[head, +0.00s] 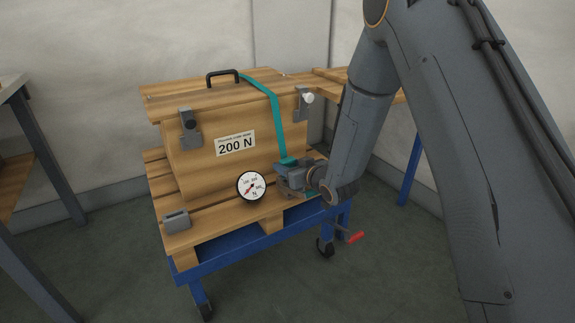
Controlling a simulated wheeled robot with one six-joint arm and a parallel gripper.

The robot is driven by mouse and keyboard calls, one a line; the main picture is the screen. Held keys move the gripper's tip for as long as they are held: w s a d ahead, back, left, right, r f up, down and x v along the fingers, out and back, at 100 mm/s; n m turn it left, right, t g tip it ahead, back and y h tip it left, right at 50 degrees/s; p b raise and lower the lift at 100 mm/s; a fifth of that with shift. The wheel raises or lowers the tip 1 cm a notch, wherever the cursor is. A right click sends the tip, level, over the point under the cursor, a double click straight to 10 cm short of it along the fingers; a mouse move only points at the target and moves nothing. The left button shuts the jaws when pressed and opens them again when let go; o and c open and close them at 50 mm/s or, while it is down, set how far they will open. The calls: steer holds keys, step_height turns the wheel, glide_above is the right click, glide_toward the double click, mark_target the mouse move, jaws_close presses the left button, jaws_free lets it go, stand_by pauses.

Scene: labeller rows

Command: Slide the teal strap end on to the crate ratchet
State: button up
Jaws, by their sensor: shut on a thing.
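A teal strap (277,110) runs from the top of the wooden crate (190,160), over its edge and down the front. The strap's lower end (287,161) is at my gripper (285,178), which is shut on it low at the crate's front right. The jaws hide most of the held part. A bit of teal also shows below the wrist. I cannot make out the ratchet for certain; grey metal near the jaws is partly covered by my gripper. A round dial gauge (252,187) with a red needle is just left of the jaws.
The crate has a black handle (222,74), grey latches (190,128) and a "200 N" label (235,143). It stands on a pallet on a blue cart (235,258). A grey block (176,221) sits at the pallet's left corner. A red-handled lever (354,237) sticks out right.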

steer(key=shift+f, duration=0.35)
steer(key=o, duration=1.1)
steer(key=shift+o, duration=0.2)
steer(key=p+v, duration=0.1)
steer(key=v, duration=0.6)
steer(key=shift+s+d+p, duration=0.2)
steer(key=shift+s+p, duration=0.1)
steer(key=shift+p, duration=0.05)
steer(key=shift+r, duration=0.2)
